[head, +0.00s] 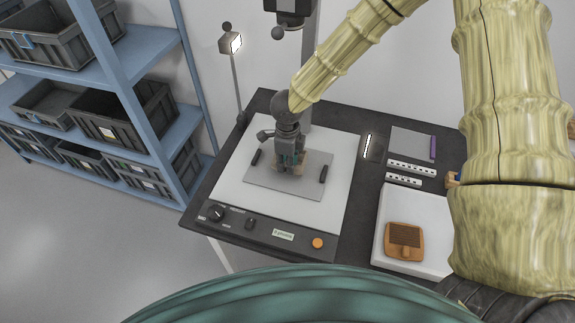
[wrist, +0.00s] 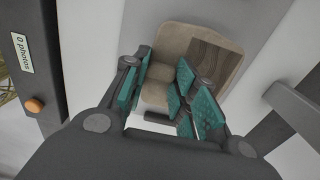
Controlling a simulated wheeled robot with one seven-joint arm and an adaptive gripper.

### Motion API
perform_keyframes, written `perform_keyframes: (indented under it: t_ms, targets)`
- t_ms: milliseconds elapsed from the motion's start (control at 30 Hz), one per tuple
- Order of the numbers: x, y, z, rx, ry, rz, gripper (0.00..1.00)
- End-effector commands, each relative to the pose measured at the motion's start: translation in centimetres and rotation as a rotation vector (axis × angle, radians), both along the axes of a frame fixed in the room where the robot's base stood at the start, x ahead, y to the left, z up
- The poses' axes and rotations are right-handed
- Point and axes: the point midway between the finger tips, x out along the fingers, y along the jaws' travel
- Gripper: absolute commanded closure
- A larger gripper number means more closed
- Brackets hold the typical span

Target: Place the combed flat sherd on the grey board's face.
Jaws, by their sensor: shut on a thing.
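The combed flat sherd is a tan piece with a dark brown, finely lined patch, seen large in the wrist view (wrist: 178,50). My gripper (head: 289,166) is shut on its narrower near part, between teal pads. In the head view only bits of the sherd (head: 304,158) show behind the fingers. The grey board (head: 260,182), a flat plate with a short black bar near each side, lies on the white stand base directly below my gripper. The sherd is over the board's middle; whether it touches the face I cannot tell.
An orange-brown sherd with a dark ridged patch (head: 404,240) lies on a white pad (head: 437,208) at right. A control strip with an orange button (head: 318,243) runs along the front. A lamp (head: 230,43) stands behind left. Scale bars (head: 411,168) lie right of the base.

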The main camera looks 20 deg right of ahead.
Motion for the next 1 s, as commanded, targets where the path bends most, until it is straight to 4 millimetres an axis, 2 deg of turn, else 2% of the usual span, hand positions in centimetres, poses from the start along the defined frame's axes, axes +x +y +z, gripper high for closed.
perform_keyframes:
  t_ms: [167,467,833,867,967,1000]
  targets:
    - [0.3,-0.1,-0.5,0.0,0.001,0.0,1.0]
    - [0.3,-0.1,-3.4,-0.001,0.001,0.001,1.0]
    - [0.3,-0.1,-3.9,0.0,0.001,0.0,1.0]
    - [0.3,-0.1,-3.8,0.001,0.001,0.0,0.69]
    - [0.3,-0.1,-3.8,0.0,0.0,0.0,0.51]
    - [0.3,-0.1,-3.8,0.0,0.0,0.0,0.51]
